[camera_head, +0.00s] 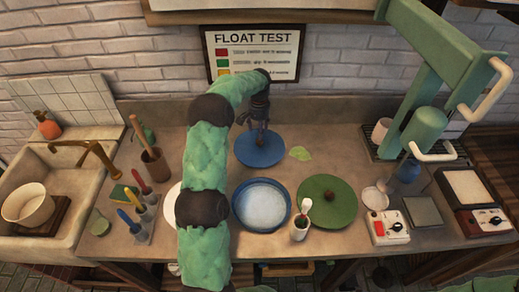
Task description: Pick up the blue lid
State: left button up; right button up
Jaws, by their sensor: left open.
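The blue lid (252,157) is a round disc with a small brown knob, lying on the table at the back middle. My left gripper (260,135) is over the lid, its dark fingers pointing down close to the knob. The left gripper is open; whether the fingers touch the knob cannot be told at this size. My green-sleeved left arm covers part of the table left of the lid. My right gripper is not in view.
A blue-rimmed bowl (284,204) with pale contents stands in front of the lid. A green lid (341,202) and a white cup (301,228) with a spoon are to the right. A white plate (172,205) is partly behind my arm. A green press (425,125) stands right.

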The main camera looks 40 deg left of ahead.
aim_at(259, 145)
pick_arm(q)
notch_tip(259, 145, down, 7)
jog(key=shift+d+f+b, duration=0.1)
jog(key=shift+d+b, duration=0.05)
jog(key=shift+b, duration=0.9)
grip_shut()
